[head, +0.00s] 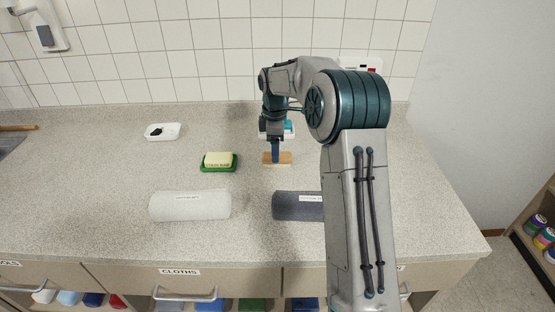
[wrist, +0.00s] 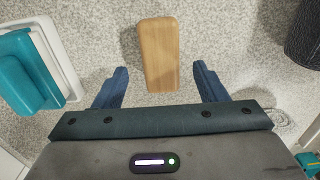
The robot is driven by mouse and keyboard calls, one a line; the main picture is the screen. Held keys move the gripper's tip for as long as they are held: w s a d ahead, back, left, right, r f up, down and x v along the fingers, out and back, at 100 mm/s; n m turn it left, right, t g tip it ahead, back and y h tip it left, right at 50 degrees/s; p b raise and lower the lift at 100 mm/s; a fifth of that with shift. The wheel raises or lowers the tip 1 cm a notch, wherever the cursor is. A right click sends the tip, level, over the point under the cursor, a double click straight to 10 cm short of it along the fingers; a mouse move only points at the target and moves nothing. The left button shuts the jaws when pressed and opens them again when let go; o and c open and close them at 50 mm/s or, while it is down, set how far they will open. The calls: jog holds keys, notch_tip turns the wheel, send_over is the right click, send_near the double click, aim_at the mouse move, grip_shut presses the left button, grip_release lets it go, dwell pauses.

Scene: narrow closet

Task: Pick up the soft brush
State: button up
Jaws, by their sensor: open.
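The soft brush appears to be the wooden-backed block (head: 283,158) lying flat on the speckled counter, below my gripper (head: 275,151) in the head view. In the wrist view the same wooden back (wrist: 158,45) lies lengthwise between the two blue fingers of my gripper (wrist: 161,68). The fingers are spread wide, with a clear gap on each side of the wood. My gripper holds nothing. Its bristles are hard to make out. My gripper hides part of it in the head view.
A teal item (wrist: 38,65) in a white tray lies beside the brush. A sponge sits on a green dish (head: 205,168), and a white dish (head: 172,131) holds something black. A pale roll (head: 190,206) and dark roll (head: 296,206) lie nearer the front. The tiled wall closes the back.

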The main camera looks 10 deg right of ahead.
jog(key=shift+s+f, duration=0.1)
jog(key=shift+f, duration=1.9)
jog(key=c, duration=1.1)
jog(key=shift+o, duration=0.2)
jog(key=shift+r, duration=0.15)
notch_tip(320, 180, up, 4)
jog(key=shift+d+r, duration=0.1)
jog(key=shift+d, duration=0.05)
jog(key=s+d+r+b, duration=0.2)
jog(key=s+d+r, duration=0.4)
jog(key=s, duration=0.3)
jog(key=shift+s+r, duration=0.3)
jog(key=shift+s, duration=0.1)
jog(key=shift+d, duration=0.1)
